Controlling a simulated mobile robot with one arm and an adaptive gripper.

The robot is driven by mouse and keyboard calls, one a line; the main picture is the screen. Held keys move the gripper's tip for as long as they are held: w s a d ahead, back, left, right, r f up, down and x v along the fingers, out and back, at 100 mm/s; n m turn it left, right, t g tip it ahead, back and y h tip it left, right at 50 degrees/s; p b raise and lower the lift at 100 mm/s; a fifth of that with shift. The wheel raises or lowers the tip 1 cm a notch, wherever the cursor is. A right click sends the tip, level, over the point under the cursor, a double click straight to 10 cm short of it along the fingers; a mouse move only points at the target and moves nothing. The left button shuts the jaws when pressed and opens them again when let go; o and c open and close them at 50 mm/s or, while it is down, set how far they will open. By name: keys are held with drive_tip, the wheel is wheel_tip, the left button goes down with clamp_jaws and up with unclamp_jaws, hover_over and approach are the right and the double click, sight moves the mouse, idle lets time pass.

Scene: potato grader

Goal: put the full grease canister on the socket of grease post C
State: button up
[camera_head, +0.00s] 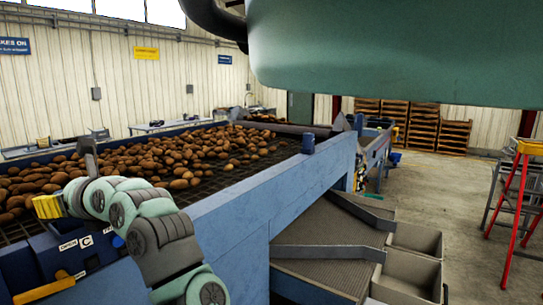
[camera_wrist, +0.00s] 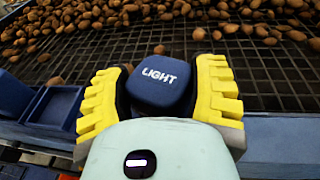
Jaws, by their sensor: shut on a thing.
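My gripper (camera_wrist: 160,90) has its yellow ribbed fingers closed on both sides of a dark blue, round-cornered canister (camera_wrist: 158,78) marked LIGHT. I cannot tell from its top whether it is full. In the head view my gripper (camera_head: 47,206) is at the left, over the near edge of the potato grader, and the canister is hidden there. A dark blue housing with a label bearing the letter C (camera_head: 85,242) sits just below and right of the gripper. No socket can be made out clearly.
Potatoes (camera_head: 180,160) lie on the dark mesh of the grader, whose blue side rail (camera_head: 240,200) runs beside my arm. A yellow bar (camera_head: 45,288) sticks out at lower left. A red stepladder (camera_head: 515,200) stands far right.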

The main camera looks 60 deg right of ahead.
drive_tip(key=shift+d+f, duration=0.1)
drive_tip(key=shift+f, duration=0.05)
drive_tip(key=o, duration=1.3)
